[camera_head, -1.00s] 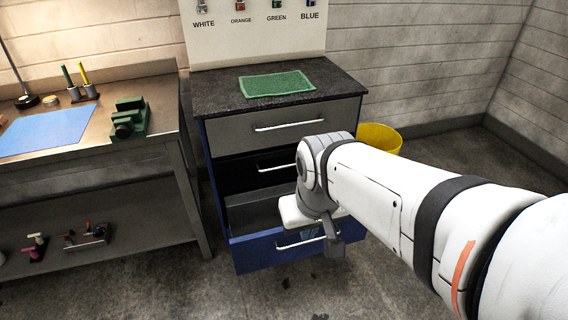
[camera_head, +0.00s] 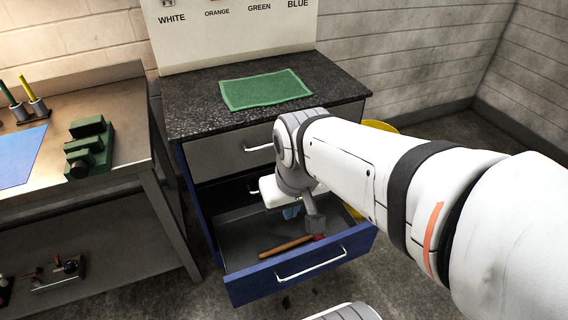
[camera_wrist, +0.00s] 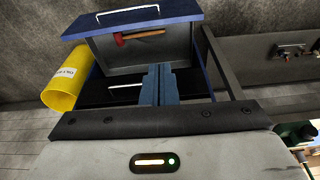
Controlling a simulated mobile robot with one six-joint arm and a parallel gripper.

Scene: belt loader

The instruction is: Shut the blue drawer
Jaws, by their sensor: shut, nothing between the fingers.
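The blue drawer (camera_head: 300,272) is the lowest drawer of the cabinet and stands open, with a pale bar handle on its front. A hammer with a wooden handle (camera_head: 285,247) and red head lies inside it. In the wrist view the drawer front (camera_wrist: 130,19) is at the top, with the hammer (camera_wrist: 140,35) below it. My gripper (camera_wrist: 160,72) is shut and empty, its blue fingers in front of the drawer's interior in that view. In the head view my gripper (camera_head: 291,212) is partly hidden by my wrist, above the drawer's inside and behind its front panel.
The cabinet's dark top (camera_head: 190,100) carries a green cloth (camera_head: 265,90). The drawers above look closed. A yellow bin (camera_wrist: 64,82) stands beside the cabinet. A metal workbench (camera_head: 130,150) stands at left. Floor before the drawer is open.

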